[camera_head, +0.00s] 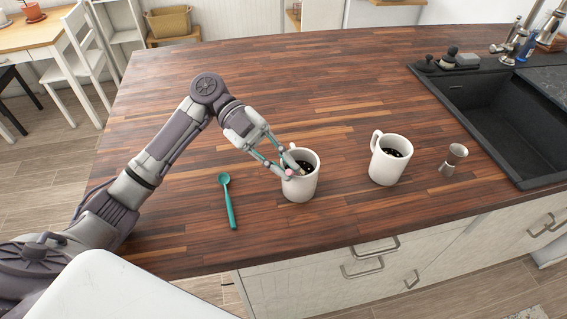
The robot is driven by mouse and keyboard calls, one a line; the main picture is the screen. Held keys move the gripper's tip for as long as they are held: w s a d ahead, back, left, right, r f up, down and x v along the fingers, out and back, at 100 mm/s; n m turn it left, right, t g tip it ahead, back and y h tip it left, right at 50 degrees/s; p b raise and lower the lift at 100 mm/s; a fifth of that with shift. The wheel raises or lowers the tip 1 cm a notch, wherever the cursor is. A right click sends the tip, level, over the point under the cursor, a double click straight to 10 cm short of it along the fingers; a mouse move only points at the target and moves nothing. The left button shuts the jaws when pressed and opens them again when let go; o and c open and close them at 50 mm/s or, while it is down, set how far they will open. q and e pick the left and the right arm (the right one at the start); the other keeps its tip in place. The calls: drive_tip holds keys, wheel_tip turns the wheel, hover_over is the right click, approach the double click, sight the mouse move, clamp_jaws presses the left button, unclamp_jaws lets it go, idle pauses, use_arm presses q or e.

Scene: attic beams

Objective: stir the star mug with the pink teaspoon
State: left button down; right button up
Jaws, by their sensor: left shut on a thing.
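Two white mugs with dark liquid stand upright on the wooden counter: a left mug (301,187) and a right mug (388,168). No star shows clearly on either, so I cannot tell which is the star mug. My left gripper (290,171) is at the left mug's rim, shut on a small pink bit, which fits the pink teaspoon (289,173). Most of the spoon is hidden by the fingers and the mug; I cannot see its bowl. My right gripper is not in view.
A teal spoon (228,201) lies on the counter (300,80) left of the mugs. The counter behind the mugs is clear.

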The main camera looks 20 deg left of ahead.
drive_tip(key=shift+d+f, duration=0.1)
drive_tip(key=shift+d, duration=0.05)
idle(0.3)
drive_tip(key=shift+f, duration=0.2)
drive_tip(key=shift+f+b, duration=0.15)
drive_tip(key=shift+b, duration=0.25)
